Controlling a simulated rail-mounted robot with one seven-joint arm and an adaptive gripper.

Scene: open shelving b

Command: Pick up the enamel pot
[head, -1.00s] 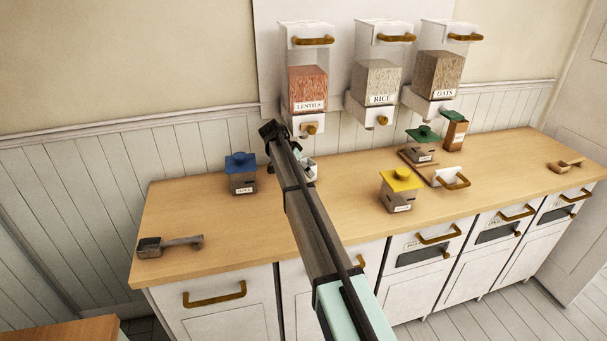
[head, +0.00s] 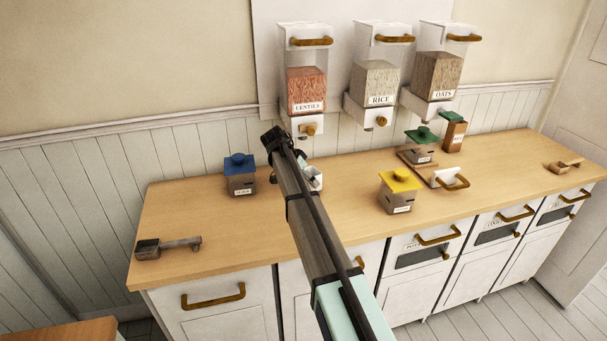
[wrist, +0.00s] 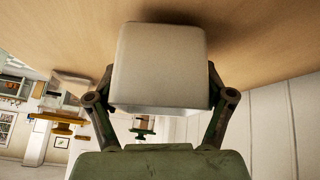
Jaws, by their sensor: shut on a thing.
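The enamel pot (wrist: 160,62) is white with rounded edges and fills the upper middle of the wrist view. My gripper (wrist: 160,82) is shut on it, with one finger on each side. The wooden counter lies close beyond the pot, with a shadow beside it; I cannot tell whether they touch. In the head view, only a small white part of the pot (head: 316,179) shows at the right edge of my arm. My arm hides the rest of it and most of the gripper.
On the counter (head: 220,225) stand a blue-lidded box (head: 241,180), a yellow-lidded box (head: 398,196), a green-lidded box (head: 421,153) and a white piece with a wooden handle (head: 448,179). A dark scoop (head: 168,246) lies at left. Lentil (head: 306,92), rice and oat dispensers hang above.

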